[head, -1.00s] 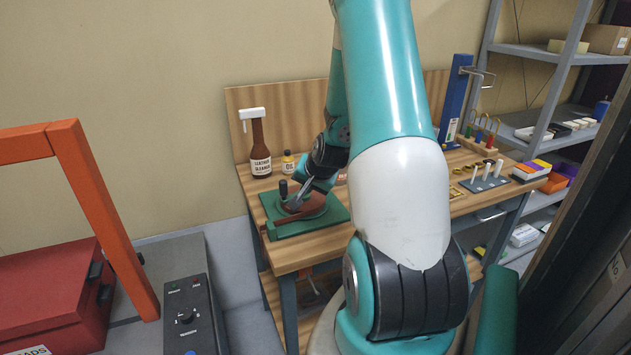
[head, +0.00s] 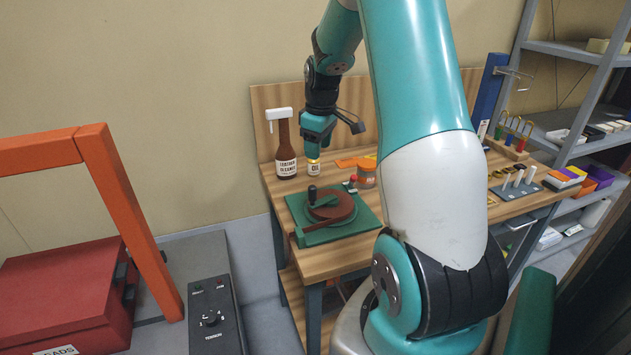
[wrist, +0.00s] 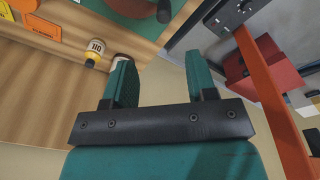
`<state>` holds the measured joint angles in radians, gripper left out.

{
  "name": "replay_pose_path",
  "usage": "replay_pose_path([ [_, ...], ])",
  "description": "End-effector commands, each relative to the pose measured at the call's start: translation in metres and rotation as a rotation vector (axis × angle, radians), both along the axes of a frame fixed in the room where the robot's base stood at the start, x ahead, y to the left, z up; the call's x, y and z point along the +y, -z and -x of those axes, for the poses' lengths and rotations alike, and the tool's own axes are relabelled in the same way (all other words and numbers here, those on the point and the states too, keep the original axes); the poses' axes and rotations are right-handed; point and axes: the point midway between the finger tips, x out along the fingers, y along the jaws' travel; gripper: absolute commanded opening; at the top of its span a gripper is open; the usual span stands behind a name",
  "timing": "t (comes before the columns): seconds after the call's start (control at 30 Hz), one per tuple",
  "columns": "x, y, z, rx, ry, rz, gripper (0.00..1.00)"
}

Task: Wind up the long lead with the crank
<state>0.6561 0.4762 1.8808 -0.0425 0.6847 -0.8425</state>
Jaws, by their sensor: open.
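The winder stands on the bench's left part: a green base plate (head: 362,224) with a round red-brown drum (head: 335,211) on it. A dark upright crank knob (head: 312,194) stands at the drum's left side, on a green crank arm. In the wrist view, the green base (wrist: 128,24) and the dark knob (wrist: 164,11) show at the top edge. A brown strap-like piece (head: 294,240) shows at the base's left edge; I cannot tell if it is the lead's end. My gripper (wrist: 161,80) is open and empty, raised behind the drum, near the oil bottle in the picture.
A cleaner bottle (head: 285,150) and a small oil bottle (head: 313,168) stand behind the winder. A jar (head: 367,174) stands to its right. An orange frame (head: 125,205) and a red case (head: 65,290) are at the left. The bench's front left is clear.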

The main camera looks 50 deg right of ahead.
Motion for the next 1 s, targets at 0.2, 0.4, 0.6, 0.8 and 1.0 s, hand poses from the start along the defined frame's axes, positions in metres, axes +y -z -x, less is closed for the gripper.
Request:
replay_pose_path([
  [0.2, 0.005, -0.018, -0.01, 0.099, -0.249, -0.02, 0.52],
  [0.4, 0.0, 0.002, -0.006, 0.108, -0.252, -0.026, 0.52],
  [0.6, -0.002, 0.046, -0.004, 0.109, -0.247, -0.027, 0.52],
  [0.8, -0.001, 0.092, -0.004, 0.108, -0.248, -0.027, 0.52],
  [1.0, 0.0, 0.13, -0.005, 0.105, -0.25, -0.025, 0.52],
])
